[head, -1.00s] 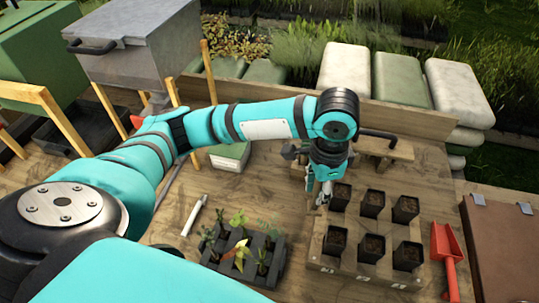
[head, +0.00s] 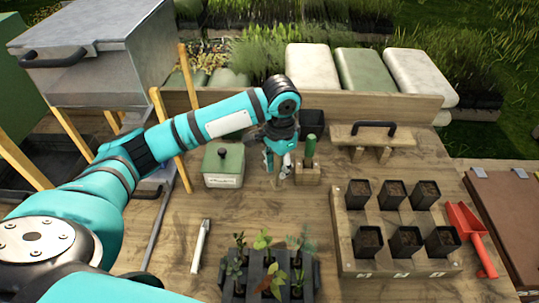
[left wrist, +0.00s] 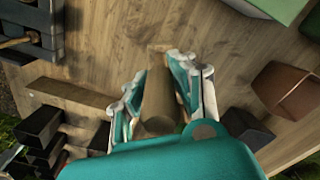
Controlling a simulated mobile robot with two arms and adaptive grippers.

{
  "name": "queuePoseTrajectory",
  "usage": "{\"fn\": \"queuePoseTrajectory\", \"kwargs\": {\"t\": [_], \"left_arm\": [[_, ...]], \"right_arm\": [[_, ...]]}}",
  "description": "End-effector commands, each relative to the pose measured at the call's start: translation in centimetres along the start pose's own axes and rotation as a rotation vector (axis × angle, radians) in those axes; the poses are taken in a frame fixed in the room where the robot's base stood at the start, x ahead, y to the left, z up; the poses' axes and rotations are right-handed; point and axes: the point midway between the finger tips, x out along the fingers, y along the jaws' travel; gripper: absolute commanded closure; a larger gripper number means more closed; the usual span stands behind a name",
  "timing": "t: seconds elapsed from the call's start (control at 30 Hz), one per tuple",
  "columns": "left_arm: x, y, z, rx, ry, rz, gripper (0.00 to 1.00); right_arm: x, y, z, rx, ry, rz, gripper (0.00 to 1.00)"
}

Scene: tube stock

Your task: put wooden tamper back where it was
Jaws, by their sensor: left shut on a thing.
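My left gripper (head: 278,165) is in the middle of the bench in the head view, above the boards between the green-lidded box and a small wooden block. In the left wrist view its fingers (left wrist: 163,95) are shut on the wooden tamper (left wrist: 158,100), a plain light-brown cylinder. In the head view the tamper is mostly hidden by the fingers. The wooden block (head: 307,174) stands just right of the gripper, with a green-handled tool (head: 310,150) upright in it. My right gripper is not in view.
A green-lidded box (head: 223,165) stands left of the gripper. Black soil-filled pots (head: 368,240) sit in a wooden rack (head: 350,265) at right, beside a red scoop (head: 468,225). A seedling tray (head: 310,275) is in front. A handled wooden board (head: 372,135) lies behind.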

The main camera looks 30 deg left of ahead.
Motion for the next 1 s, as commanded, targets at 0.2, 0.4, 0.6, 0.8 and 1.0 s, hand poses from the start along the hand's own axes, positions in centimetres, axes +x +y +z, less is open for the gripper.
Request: {"fn": "queuePoseTrajectory", "kwargs": {"t": [0.2,0.4,0.6,0.8,1.0], "left_arm": [[0.2,-5.2,-1.8,-0.004,0.000,-0.001,1.00],[0.6,-7.3,-2.5,0.000,0.000,0.000,1.00],[2.7,-7.3,-2.5,0.002,-0.002,0.001,1.00],[4.2,-7.4,-2.5,0.002,0.001,-0.001,1.00],[4.2,-7.4,-2.5,0.002,0.001,-0.001,1.00]], "right_arm": [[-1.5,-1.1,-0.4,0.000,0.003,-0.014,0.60],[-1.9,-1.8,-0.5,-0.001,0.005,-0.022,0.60],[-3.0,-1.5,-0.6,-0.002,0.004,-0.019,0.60],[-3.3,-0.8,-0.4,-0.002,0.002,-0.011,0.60],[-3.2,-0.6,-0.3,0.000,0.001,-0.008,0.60]]}}
